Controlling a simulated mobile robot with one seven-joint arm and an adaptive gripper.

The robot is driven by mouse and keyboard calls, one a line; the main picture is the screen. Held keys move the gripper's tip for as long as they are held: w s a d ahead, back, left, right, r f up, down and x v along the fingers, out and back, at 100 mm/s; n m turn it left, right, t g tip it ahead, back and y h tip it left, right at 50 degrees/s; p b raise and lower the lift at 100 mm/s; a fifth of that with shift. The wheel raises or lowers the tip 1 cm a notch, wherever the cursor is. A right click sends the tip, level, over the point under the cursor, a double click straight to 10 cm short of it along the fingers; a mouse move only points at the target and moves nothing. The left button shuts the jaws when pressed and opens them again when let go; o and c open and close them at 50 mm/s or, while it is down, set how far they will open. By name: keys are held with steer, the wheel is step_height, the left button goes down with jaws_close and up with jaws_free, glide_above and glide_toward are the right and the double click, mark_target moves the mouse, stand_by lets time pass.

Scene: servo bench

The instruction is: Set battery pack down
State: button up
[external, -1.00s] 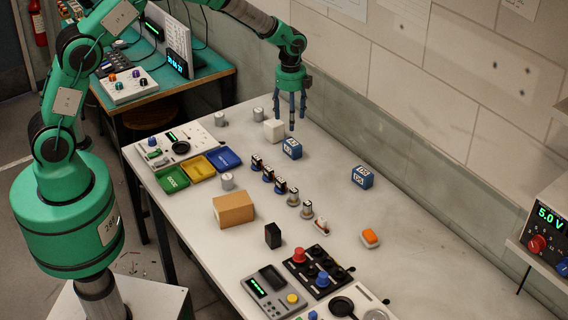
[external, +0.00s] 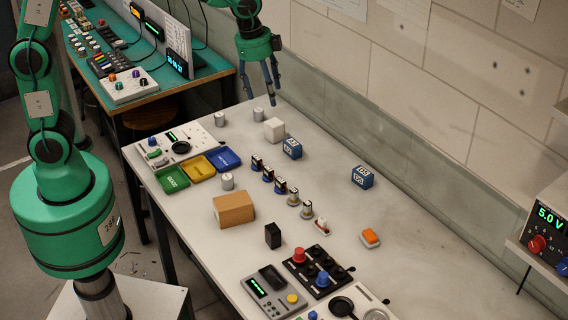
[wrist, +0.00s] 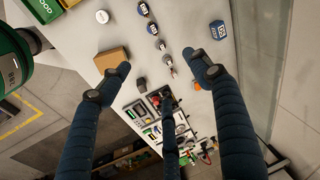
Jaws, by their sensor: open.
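Two blue blocks with white lettering stand on the bench: one (external: 292,148) beside a white cube (external: 274,129), the other (external: 362,177) farther right toward the wall. I cannot tell for sure which is the battery pack. One blue block also shows in the wrist view (wrist: 217,30), near the right finger. My gripper (external: 266,88) is open and empty, above the far end of the bench, up and left of the white cube and apart from everything. Its spread fingers show in the wrist view (wrist: 158,72) with nothing between them.
A cardboard-coloured box (external: 233,209), a black block (external: 273,235) and a row of small parts (external: 280,186) stand mid-bench. Green, yellow and blue trays (external: 198,168) lie left. An orange-topped part (external: 370,238) lies right. The strip along the wall is mostly clear.

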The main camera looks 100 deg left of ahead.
steer(key=s+d+r+n+t, duration=0.1)
steer(key=s+d+r, duration=0.45)
steer(key=d, duration=0.25)
steer(key=s+d+r+n+t, duration=0.1)
steer(key=s+d+r+n, duration=0.1)
steer(key=s+d+r, duration=0.4)
steer(key=s+d+f+n, duration=0.1)
steer(key=s+d, duration=0.5)
steer(key=s, duration=0.2)
steer(key=s+d+f+n+t, duration=0.1)
steer(key=s+d, duration=0.5)
steer(key=s, duration=0.2)
steer(key=shift+s+f+n+t+h, duration=0.25)
steer(key=shift+s+n+t+h, duration=0.05)
steer(key=shift+h, duration=0.1)
step_height(320, 180, down, 4)
steer(key=b, duration=0.4)
steer(key=shift+f+b, duration=0.25)
steer(key=shift+b, duration=0.05)
